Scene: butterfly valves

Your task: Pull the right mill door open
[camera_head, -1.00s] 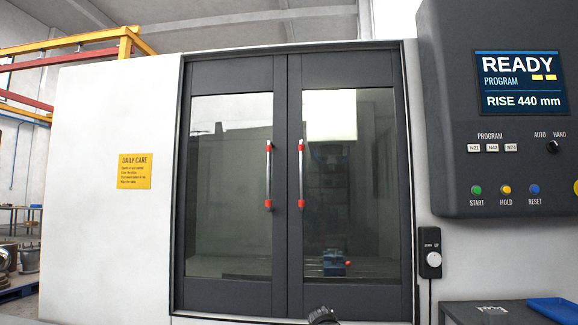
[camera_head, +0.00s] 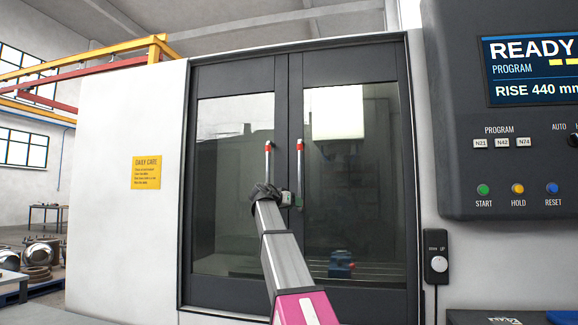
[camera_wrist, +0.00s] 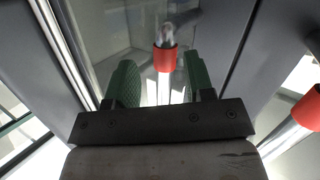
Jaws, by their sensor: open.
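The mill's right door (camera_head: 352,284) is a dark frame with a glass pane, and it is shut against the left door (camera_head: 230,290). The right door's handle (camera_head: 300,168) is an upright silver bar with red collars. My gripper (camera_head: 287,199) is in front of the doors by the lower ends of the handles and hides part of them. In the wrist view my gripper (camera_wrist: 161,84) is open, and a handle with a red collar (camera_wrist: 165,60) shows between its green fingers.
The left door's handle (camera_head: 268,160) stands close beside the right one. A control panel (camera_head: 500,130) juts out at the right, with a small switch box (camera_head: 436,256) below it. A blue vise (camera_head: 341,265) shows behind the glass.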

